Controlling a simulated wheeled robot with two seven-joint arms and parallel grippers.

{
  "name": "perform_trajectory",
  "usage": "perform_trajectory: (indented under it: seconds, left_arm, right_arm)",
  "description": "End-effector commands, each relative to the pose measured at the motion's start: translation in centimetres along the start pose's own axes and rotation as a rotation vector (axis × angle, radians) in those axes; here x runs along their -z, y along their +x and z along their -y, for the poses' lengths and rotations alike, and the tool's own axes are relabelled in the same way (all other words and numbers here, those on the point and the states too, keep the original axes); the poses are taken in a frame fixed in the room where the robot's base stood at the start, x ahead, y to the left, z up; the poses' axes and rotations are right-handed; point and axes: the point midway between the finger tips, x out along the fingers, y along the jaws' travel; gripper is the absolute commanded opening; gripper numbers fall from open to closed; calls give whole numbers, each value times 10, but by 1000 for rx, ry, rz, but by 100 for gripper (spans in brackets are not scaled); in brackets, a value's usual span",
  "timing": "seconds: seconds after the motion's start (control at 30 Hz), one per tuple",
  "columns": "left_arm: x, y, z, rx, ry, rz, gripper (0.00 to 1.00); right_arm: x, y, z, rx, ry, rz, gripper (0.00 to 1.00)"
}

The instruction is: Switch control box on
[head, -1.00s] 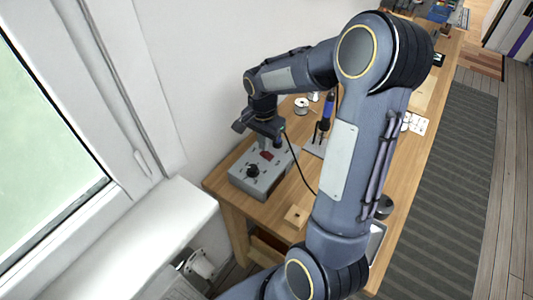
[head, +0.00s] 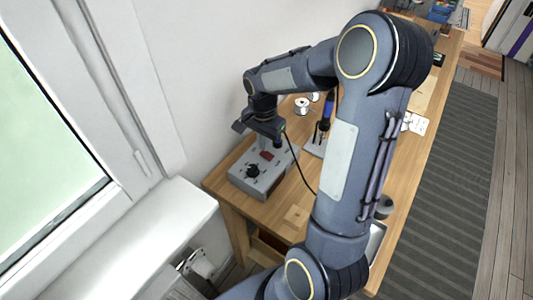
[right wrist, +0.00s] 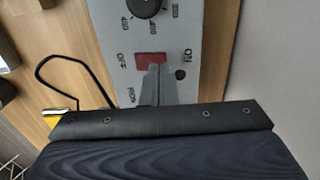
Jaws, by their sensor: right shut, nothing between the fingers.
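The grey control box (head: 259,187) sits on the near left end of the wooden table against the wall. Its top has a black knob (head: 252,171) and a red switch (head: 266,155). In the right wrist view the red switch (right wrist: 150,60) lies between the printed words OFF and ON, with the knob (right wrist: 144,6) beyond it. My right gripper (right wrist: 155,72) is shut and empty, its tips right at the switch's edge. I cannot tell whether they touch it, nor which way the switch is set. In the head view this gripper (head: 264,146) is above the box. My left gripper is out of view.
A soldering iron (head: 326,112) stands in a holder behind the box, and a wire spool (head: 301,106) is near the wall. A black cable (head: 300,172) runs beside the box. My right arm hides much of the table. The windowsill (head: 130,240) is at left.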

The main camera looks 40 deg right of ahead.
Motion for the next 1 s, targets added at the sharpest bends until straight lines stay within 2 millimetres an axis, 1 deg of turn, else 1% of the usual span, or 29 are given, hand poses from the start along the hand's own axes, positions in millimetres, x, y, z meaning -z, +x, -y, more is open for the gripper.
perform_trajectory:
  seconds: [1.0]
  left_arm:
    - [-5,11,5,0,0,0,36]
  right_arm:
    - [0,16,0,0,0,0,0]
